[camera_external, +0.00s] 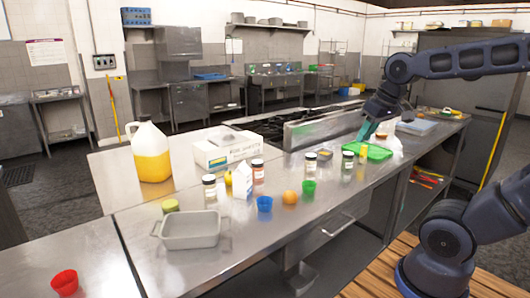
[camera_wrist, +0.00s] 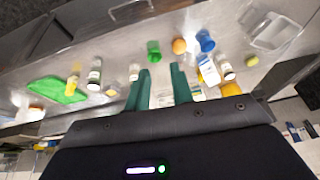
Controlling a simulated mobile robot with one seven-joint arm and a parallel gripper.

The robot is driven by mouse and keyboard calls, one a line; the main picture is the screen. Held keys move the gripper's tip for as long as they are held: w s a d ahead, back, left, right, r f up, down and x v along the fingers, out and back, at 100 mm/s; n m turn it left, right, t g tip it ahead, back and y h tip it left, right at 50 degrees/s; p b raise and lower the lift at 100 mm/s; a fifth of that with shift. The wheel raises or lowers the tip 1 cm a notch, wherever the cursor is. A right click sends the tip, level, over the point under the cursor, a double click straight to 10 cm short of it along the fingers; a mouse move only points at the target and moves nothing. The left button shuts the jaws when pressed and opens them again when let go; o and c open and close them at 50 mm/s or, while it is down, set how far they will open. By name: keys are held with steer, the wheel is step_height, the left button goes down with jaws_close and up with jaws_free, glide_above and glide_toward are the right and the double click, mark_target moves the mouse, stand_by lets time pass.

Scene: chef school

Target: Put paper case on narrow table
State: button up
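Three small fluted cups that look like paper cases stand on the steel counter (camera_external: 330,205): red (camera_external: 65,282) at the front left, blue (camera_external: 264,204) and green (camera_external: 309,187) nearer the middle. The green (camera_wrist: 153,50) and blue (camera_wrist: 205,40) cups also show in the wrist view; the red one does not. My gripper (camera_external: 365,130) is above the counter near the green board, apart from all cups. In the wrist view its teal fingers (camera_wrist: 162,75) are spread with nothing held between them. I cannot tell which surface is the narrow table; a small steel side table (camera_external: 58,97) stands at the back left.
An orange (camera_external: 290,198), several jars (camera_external: 310,163), a milk carton (camera_external: 242,180), a grey baking dish (camera_external: 190,230), a white box (camera_external: 228,148) and a yellow-filled jug (camera_external: 150,150) crowd the counter. A green board (camera_external: 375,152) lies below my gripper. The counter's front left is mostly bare.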

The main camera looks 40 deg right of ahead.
steer(key=s+f, duration=0.1)
steer(key=s+d, duration=0.1)
steer(key=s+f, duration=0.1)
steer(key=s, duration=0.1)
steer(key=shift+d+f, duration=0.3)
steer(key=shift+d, duration=0.05)
